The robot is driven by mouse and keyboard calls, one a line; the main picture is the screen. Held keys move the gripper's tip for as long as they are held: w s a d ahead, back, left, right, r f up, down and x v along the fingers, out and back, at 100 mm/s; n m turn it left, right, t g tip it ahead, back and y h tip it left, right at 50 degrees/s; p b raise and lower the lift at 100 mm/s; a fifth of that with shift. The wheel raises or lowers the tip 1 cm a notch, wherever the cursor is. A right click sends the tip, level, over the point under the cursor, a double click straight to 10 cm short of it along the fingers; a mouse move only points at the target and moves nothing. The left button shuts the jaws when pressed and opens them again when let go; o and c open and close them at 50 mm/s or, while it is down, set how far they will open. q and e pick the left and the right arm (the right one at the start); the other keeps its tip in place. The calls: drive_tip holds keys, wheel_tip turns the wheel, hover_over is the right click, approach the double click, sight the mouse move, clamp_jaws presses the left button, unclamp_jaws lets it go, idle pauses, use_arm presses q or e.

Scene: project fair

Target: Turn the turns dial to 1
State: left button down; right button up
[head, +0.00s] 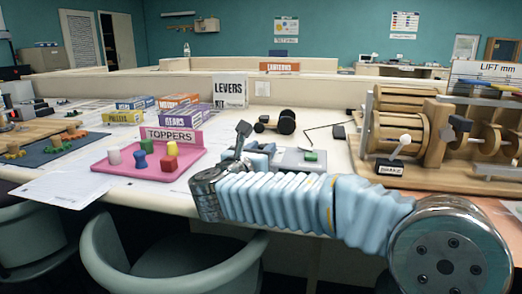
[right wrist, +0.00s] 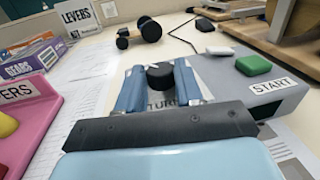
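The turns dial (right wrist: 160,75) is a black round knob on a grey control box (right wrist: 222,68). In the right wrist view the two blue fingers of my right gripper (right wrist: 160,68) stand on either side of the knob, seemingly closed on it. The lettering below the knob is partly covered, and I cannot read the dial's setting. In the head view my right gripper (head: 266,148) is at the left end of the grey box (head: 298,165); the knob is hidden there. My left gripper is not in view.
A green button (right wrist: 253,65) sits on the box by a START label. A pink toppers tray (head: 150,172) with coloured pieces stands to the left. A wooden machine (head: 425,170) stands to the right. A black-wheeled part (head: 286,122) lies behind the box.

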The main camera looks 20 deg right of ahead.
drive_tip(key=c, duration=0.3)
drive_tip(key=shift+s+d+f+n+t+y+b, duration=0.1)
drive_tip(key=shift+s+d+n+t+y+b, duration=0.1)
drive_tip(key=shift+n+t+y+b, duration=0.35)
drive_tip(key=shift+s+d+f+n+t+y+b, duration=0.1)
drive_tip(key=shift+d+n+t+y+b, duration=0.1)
drive_tip(key=shift+n+t+y, duration=0.6)
drive_tip(key=shift+r+n+t+y+b, duration=0.1)
drive_tip(key=shift+n+t+y+b, duration=0.35)
drive_tip(key=shift+y, duration=0.6)
drive_tip(key=shift+r+n+y, duration=0.1)
drive_tip(key=shift+n+y, duration=0.3)
drive_tip(key=o, duration=1)
drive_tip(key=shift+o, duration=0.2)
